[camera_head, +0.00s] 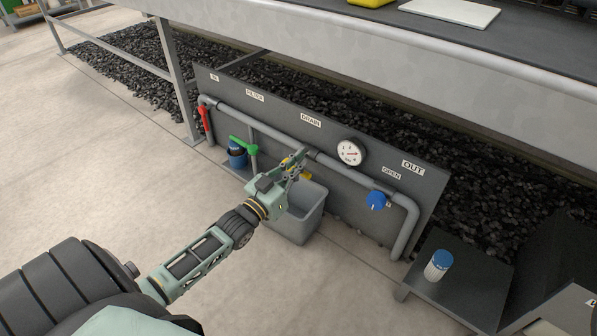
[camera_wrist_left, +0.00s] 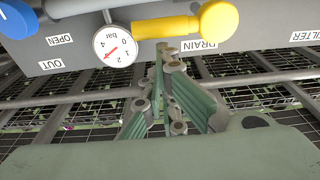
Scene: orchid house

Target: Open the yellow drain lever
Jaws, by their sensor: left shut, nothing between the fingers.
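The yellow drain lever (camera_wrist_left: 165,27) shows clearly in the left wrist view, a thick yellow bar ending in a round knob, beside the inverted DRAIN label (camera_wrist_left: 198,45). In the head view only a small yellow part of the lever (camera_head: 306,175) shows behind my left gripper (camera_head: 296,160). The gripper is shut and empty, its tips close to the lever. In the left wrist view its fingertips (camera_wrist_left: 167,52) are just below the yellow bar; I cannot tell if they touch it. My right gripper is not in view.
The grey panel (camera_head: 432,187) carries a pipe, a gauge (camera_head: 350,152), a red lever (camera_head: 204,119), a green handle (camera_head: 243,145) and a blue valve knob (camera_head: 376,201). A grey bin (camera_head: 290,228) stands below the drain. A blue-capped bottle (camera_head: 438,265) stands at right. Floor at left is clear.

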